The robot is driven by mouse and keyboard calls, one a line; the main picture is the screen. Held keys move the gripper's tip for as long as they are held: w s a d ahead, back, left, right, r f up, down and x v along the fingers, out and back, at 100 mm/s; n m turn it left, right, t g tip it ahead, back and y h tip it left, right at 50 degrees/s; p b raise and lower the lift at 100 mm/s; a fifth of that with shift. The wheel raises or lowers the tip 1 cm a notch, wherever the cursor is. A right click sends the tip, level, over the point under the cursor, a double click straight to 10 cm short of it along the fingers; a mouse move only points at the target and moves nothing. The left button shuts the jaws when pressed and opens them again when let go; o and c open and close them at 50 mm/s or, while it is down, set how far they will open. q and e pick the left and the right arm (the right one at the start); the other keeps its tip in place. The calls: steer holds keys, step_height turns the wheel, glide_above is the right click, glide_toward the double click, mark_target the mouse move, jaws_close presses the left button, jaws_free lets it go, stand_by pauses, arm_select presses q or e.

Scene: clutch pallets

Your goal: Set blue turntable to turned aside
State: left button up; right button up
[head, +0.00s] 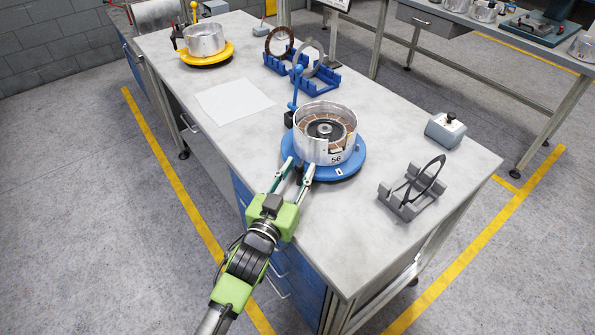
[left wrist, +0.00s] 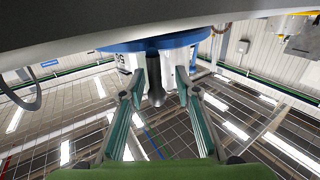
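The blue turntable (head: 352,162) is a round blue disc near the front edge of the table, with a small white tag on its rim. A silver clutch housing (head: 312,150) marked 56 stands upright on it, with a brown and black disc inside. My left gripper (head: 299,168) is at the turntable's near left rim, its fingers spread. In the left wrist view the blue disc's edge (left wrist: 120,46) shows above the fingers. A dark handle (left wrist: 155,88) is between the two fingers of the gripper (left wrist: 161,72), which do not appear closed on it. My right gripper is out of view.
A blue-knobbed lever (head: 294,86) stands behind the turntable. A grey stand with a dark ring (head: 402,200) and a grey control box (head: 445,130) are to the right. Blue racks (head: 313,86), a white sheet (head: 233,101) and a yellow turntable (head: 222,57) are farther back.

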arm_select(q)
steer(key=shift+a+f, duration=0.1)
steer(key=shift+s+a+f, duration=0.1)
steer(key=shift+s, duration=0.15)
steer(key=v, duration=1.1)
steer(key=shift+s, duration=0.25)
